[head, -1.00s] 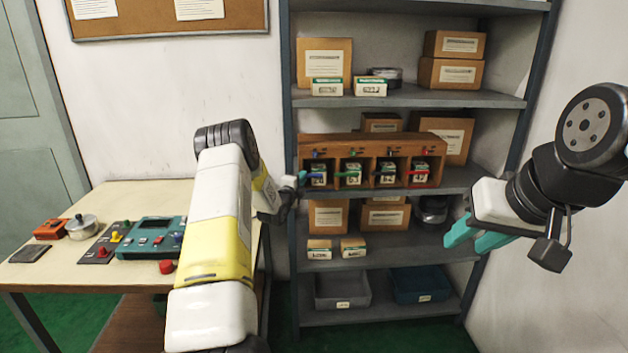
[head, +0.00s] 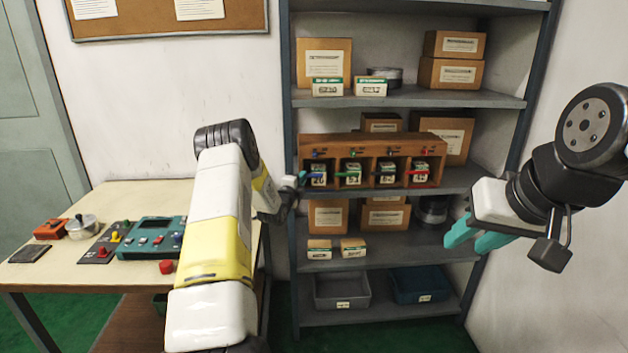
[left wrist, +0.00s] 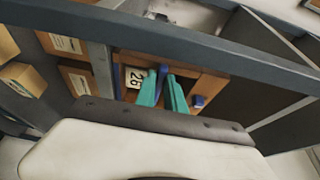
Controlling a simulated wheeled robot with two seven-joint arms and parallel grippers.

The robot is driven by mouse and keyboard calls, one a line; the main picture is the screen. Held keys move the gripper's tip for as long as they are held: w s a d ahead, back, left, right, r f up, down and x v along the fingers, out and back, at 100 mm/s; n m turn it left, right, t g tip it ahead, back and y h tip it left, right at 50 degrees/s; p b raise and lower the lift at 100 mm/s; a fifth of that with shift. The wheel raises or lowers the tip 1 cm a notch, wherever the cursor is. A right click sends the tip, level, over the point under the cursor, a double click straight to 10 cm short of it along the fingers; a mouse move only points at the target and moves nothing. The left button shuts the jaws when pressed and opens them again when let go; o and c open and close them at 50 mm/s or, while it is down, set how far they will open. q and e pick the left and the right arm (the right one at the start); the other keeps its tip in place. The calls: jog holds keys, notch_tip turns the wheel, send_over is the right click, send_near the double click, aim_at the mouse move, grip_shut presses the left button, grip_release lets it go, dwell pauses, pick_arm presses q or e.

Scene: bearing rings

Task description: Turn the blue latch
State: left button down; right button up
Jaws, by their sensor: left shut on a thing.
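A wooden rack (head: 372,143) with several compartments stands on the middle shelf, each compartment holding a small labelled box. The blue latch is at the leftmost compartment, in front of its box (head: 319,180). My left gripper (head: 303,179) is at that compartment's left front and hides much of the latch in the head view. In the left wrist view, my left gripper's teal fingers (left wrist: 165,82) are shut on the blue latch (left wrist: 163,69), beside a numbered box (left wrist: 134,77). My right gripper (head: 464,243) is in the air to the right, open and empty.
Green (head: 349,173), black and red latches sit on the neighbouring compartments to the right. Cardboard boxes fill parts of the shelf unit (head: 410,97). A table (head: 45,268) with a teal device stands at the left. The shelf's dark upright stands close to my left gripper.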

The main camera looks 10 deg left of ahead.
pick_arm(q)
jog(key=shift+f+n, duration=0.1)
jog(key=shift+n, duration=0.2)
dwell(0.5)
jog(key=n+t+y, duration=0.1)
jog(key=n+y, duration=0.1)
jog(key=n, duration=0.5)
jog(key=n+t+y, duration=0.1)
jog(key=n+y, duration=0.2)
jog(key=n, duration=0.4)
jog(key=n+t+y, duration=0.1)
jog(key=n+y, duration=0.1)
jog(key=n, duration=0.5)
jog(key=shift+a+t+y, duration=0.1)
jog(key=shift+t+y, duration=0.2)
jog(key=shift+n+y, duration=0.4)
jog(key=shift+n, duration=0.2)
jog(key=c, duration=1.4)
grip_release()
jog(key=shift+c, duration=0.2)
